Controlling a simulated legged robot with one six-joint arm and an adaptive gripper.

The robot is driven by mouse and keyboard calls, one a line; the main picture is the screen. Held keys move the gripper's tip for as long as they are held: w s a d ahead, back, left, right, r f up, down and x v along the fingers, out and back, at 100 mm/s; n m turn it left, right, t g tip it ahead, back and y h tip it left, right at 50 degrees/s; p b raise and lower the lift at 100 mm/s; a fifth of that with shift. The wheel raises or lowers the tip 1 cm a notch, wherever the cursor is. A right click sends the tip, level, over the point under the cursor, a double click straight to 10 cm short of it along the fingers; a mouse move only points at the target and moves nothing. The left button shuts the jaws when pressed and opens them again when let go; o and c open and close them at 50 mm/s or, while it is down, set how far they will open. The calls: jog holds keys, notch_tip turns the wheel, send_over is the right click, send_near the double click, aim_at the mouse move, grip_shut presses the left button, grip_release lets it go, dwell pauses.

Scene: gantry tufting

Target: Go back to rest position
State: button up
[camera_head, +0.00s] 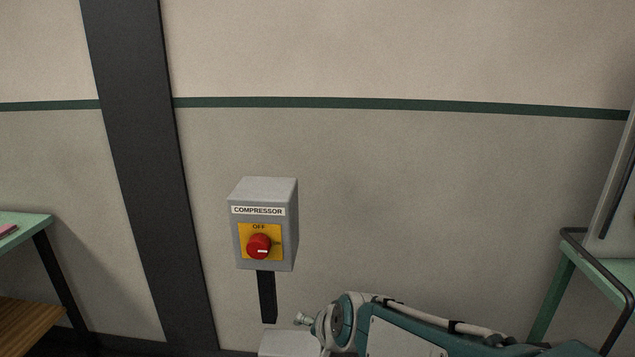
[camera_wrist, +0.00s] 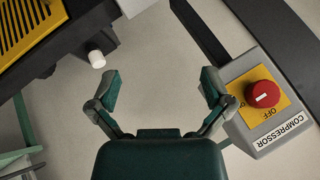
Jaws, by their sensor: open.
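A grey compressor switch box (camera_head: 281,204) is on a dark post in front of the wall, left of centre in the head view. Its red knob (camera_head: 258,246) sits on a yellow plate with "OFF" above it. The box shows upside down at the right of the wrist view (camera_wrist: 244,66), with its knob (camera_wrist: 263,94). My gripper (camera_wrist: 161,88) is open, with nothing between its green-padded fingers. In the wrist view its right finger overlaps the box's edge; I cannot tell the gap. In the head view my arm lies low, right of the box, and the fingers cannot be made out.
A dark unit with a yellow slatted panel (camera_wrist: 26,25) and a white knob (camera_wrist: 97,59) is at the upper left of the wrist view. In the head view, a green-topped table (camera_head: 22,222) stands left and a green frame with a dark rail (camera_head: 598,262) right.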

jog(key=s+d+r+n+h, duration=0.1)
jog(key=s+d+r+n, duration=0.1)
jog(key=s+d, duration=0.5)
jog(key=s+d+r+n+g+h, duration=0.1)
jog(key=s+d+r+n+h, duration=0.1)
jog(key=s+d, duration=0.6)
jog(key=shift+s+d+r+g+h, duration=0.15)
jog(key=shift+s+g+h, duration=0.15)
jog(key=shift+s, duration=0.7)
